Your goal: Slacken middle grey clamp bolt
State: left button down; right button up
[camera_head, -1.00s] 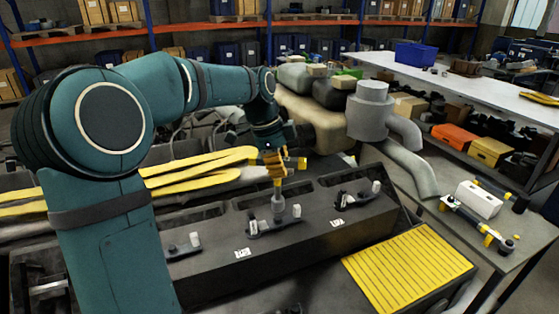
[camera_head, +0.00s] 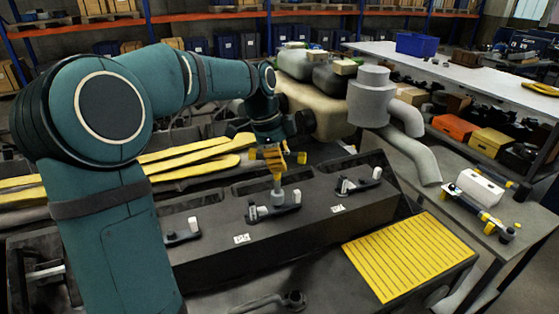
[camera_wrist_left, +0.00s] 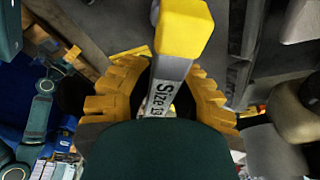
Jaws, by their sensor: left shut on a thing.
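A dark clamp (camera_head: 262,212) sits in the middle of the long dark block, with a small pale cylinder at its right end. The tool (camera_head: 277,192) stands nearly upright on this clamp. Its lower end hides the bolt beneath it, so I cannot tell how fully it is seated. My left gripper (camera_head: 279,166) is above the clamp, shut on the tool. In the left wrist view its yellow fingers close around the tool's grey bar (camera_wrist_left: 167,78), which has a yellow end and a partly readable "Size" label. My right gripper is not in view.
Similar clamps stand at the left (camera_head: 182,235) and right (camera_head: 357,184) of the block. A yellow slatted panel (camera_head: 408,256) lies in front at right. A side table (camera_head: 498,236) holds a white box and another yellow-ended tool. Yellow-topped rails lie behind my left arm.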

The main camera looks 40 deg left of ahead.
pick_arm(q)
jog(key=shift+f+b, duration=0.55)
jog(key=shift+f, duration=0.3)
jog(key=n, duration=0.3)
jog(key=shift+t+y+b, duration=0.3)
jog(key=n+y, duration=0.1)
jog(key=n, duration=0.3)
jog(key=shift+s+r+n, duration=0.1)
jog(key=shift+n, duration=0.3)
jog(key=n+y, duration=0.1)
jog(key=n, duration=0.5)
jog(key=shift+a+n+y+b, duration=0.15)
jog(key=shift+n+y+b, duration=0.25)
jog(key=n, duration=0.4)
jog(key=shift+a+y, duration=0.1)
jog(key=shift+y, duration=0.3)
jog(key=n, duration=0.3)
jog(key=shift+s+y+b, duration=0.1)
jog(key=shift+y+b, duration=0.2)
jog(key=shift+b, duration=0.1)
jog(key=shift+r, duration=0.2)
